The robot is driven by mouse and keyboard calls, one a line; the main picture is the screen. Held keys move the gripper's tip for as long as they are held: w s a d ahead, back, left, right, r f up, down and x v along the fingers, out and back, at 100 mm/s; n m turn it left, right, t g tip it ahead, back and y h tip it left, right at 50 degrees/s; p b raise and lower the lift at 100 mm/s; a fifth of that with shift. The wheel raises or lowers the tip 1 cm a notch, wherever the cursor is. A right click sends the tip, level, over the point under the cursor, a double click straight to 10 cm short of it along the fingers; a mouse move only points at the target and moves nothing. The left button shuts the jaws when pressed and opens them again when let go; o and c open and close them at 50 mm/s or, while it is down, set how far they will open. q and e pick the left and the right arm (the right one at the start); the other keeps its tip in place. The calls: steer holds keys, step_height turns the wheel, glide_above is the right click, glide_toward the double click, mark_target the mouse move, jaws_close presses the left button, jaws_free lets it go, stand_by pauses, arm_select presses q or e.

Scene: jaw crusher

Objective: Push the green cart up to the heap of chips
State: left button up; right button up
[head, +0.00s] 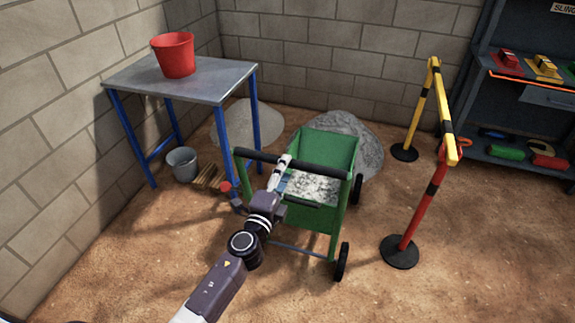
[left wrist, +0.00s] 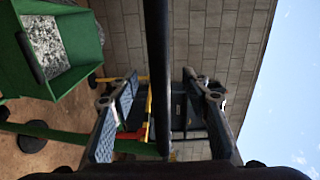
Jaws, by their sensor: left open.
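The green cart (head: 345,150) stands upright on its wheels in the middle of the head view, with grey-white chips inside its tub. Its black push handle (head: 320,168) faces me. A coarse grey heap (head: 365,145) lies just behind the cart and is partly hidden by it; I cannot tell whether they touch. A smoother, paler heap (head: 250,122) lies further left, partly behind the table. My left gripper (head: 284,163) is at the handle. In the left wrist view the handle (left wrist: 157,60) runs between its open fingers (left wrist: 160,110). My right gripper is not in view.
A blue-legged table (head: 215,82) with a red bucket (head: 173,55) stands to the left, with a metal pail (head: 182,163) below. A yellow barrier post (head: 418,105) and a red one (head: 420,215) stand right of the cart. Shelves (head: 510,110) are at far right.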

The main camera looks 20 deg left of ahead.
arm_select(q)
steer(key=w, duration=0.4)
steer(key=shift+w+b, duration=0.1)
steer(key=shift+b, duration=0.2)
jaws_close()
steer(key=shift+f, duration=0.1)
